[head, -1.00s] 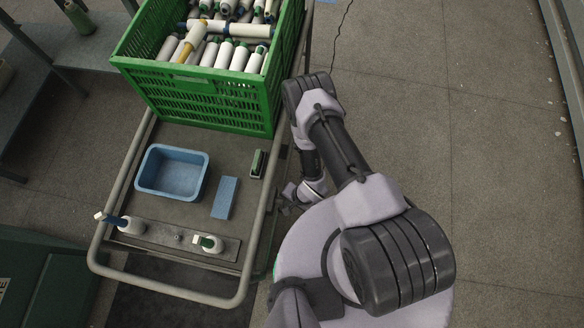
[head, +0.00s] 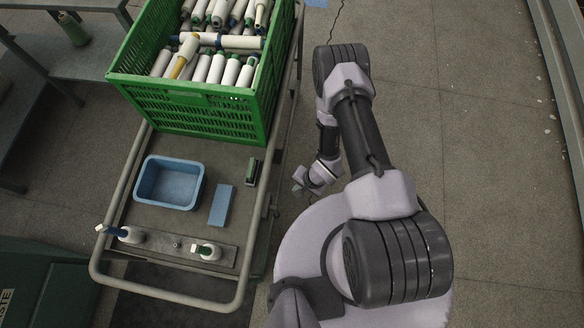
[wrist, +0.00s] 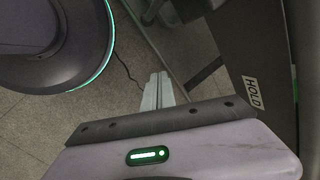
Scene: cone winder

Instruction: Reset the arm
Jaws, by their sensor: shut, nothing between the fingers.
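My arm stands to the right of the cart in the head view, bent at its elbow. My gripper (head: 300,182) hangs just off the cart's right rail, apart from it and over the floor. In the wrist view the two fingers of my gripper (wrist: 158,90) are together with nothing between them. Part of the gripper is small and hard to make out in the head view.
The cart (head: 104,240) carries a green crate (head: 200,125) full of bobbins, a blue bin (head: 170,182), a blue block (head: 221,205), a dark green-topped tool (head: 252,172) and two bobbins on a plate (head: 175,243).

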